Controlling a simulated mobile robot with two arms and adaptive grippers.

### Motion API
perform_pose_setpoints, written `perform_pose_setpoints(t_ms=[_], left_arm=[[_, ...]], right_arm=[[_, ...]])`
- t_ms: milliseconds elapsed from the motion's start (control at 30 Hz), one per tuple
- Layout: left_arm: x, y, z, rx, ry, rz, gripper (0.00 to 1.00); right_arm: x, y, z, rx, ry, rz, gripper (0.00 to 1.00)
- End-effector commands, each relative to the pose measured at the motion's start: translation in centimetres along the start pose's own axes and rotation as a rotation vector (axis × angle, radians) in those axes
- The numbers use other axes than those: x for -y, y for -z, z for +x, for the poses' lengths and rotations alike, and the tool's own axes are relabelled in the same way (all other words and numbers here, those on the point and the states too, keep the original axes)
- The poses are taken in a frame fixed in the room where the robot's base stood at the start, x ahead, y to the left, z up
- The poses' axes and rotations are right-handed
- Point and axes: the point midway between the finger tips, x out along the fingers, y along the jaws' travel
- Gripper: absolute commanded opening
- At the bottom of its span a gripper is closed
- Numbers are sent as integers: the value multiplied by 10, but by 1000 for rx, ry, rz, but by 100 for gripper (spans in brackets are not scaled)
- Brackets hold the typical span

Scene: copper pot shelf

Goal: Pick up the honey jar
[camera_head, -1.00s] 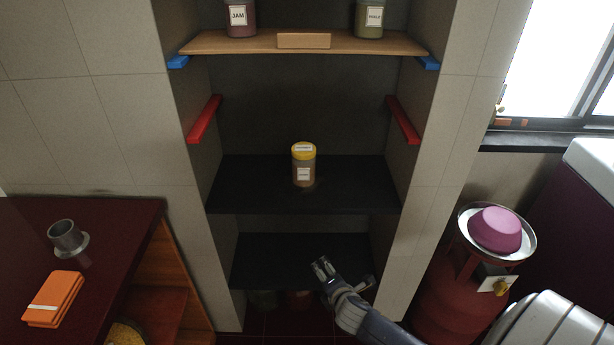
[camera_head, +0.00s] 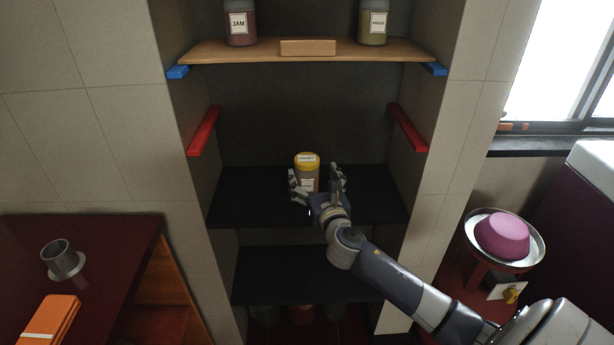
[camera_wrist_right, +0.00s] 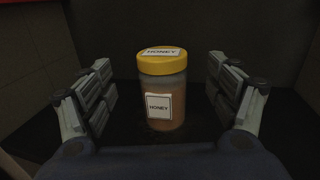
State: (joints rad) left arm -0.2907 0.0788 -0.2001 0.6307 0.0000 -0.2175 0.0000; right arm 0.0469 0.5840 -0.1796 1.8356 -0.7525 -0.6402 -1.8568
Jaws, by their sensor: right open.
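The honey jar (camera_head: 307,170) stands upright on the dark middle shelf (camera_head: 250,190). It has a yellow lid and white labels reading HONEY, clear to read in the right wrist view (camera_wrist_right: 162,90). My right gripper (camera_head: 317,178) is open at the front of the jar. In the right wrist view the fingers (camera_wrist_right: 165,95) stand apart on either side of the jar, with a gap on each side and the jar appearing slightly ahead. The lower part of the jar is partly hidden by the gripper in the head view. My left gripper is not in view.
A wooden board (camera_head: 230,51) above holds a jam jar (camera_head: 240,22) and a green jar (camera_head: 373,24). Red rails (camera_head: 204,131) line the niche walls. A lower dark shelf (camera_head: 275,285) lies beneath. A purple bowl (camera_head: 502,236) stands at right, a dark red table (camera_head: 110,245) at left.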

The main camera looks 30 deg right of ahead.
Motion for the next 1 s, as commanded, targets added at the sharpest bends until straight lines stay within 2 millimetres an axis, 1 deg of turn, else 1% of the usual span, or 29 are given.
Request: perform_pose_setpoints(t_ms=[33, 100, 267, 333, 500, 600, 700, 933, 967, 1000], left_arm=[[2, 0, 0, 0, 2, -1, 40], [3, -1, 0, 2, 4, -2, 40], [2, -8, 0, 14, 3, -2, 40], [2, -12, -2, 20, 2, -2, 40], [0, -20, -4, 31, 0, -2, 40], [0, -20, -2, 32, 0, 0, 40], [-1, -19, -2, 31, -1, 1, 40], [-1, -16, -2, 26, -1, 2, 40], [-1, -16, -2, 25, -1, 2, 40], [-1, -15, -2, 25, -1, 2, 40]], right_arm=[[0, 0, 9, 0, 2, 2, 82], [0, 0, 16, -1, 1, 3, 82], [0, 0, 26, -2, 1, 4, 82], [1, -2, 34, -1, 2, 5, 82], [3, -5, 59, -2, 2, 7, 82], [3, -4, 69, -2, 1, 6, 82], [3, -4, 75, -3, 1, 6, 82], [3, -3, 76, -3, 0, 5, 82], [3, -3, 76, -3, 0, 5, 77], [3, -3, 76, -3, 0, 5, 68]])
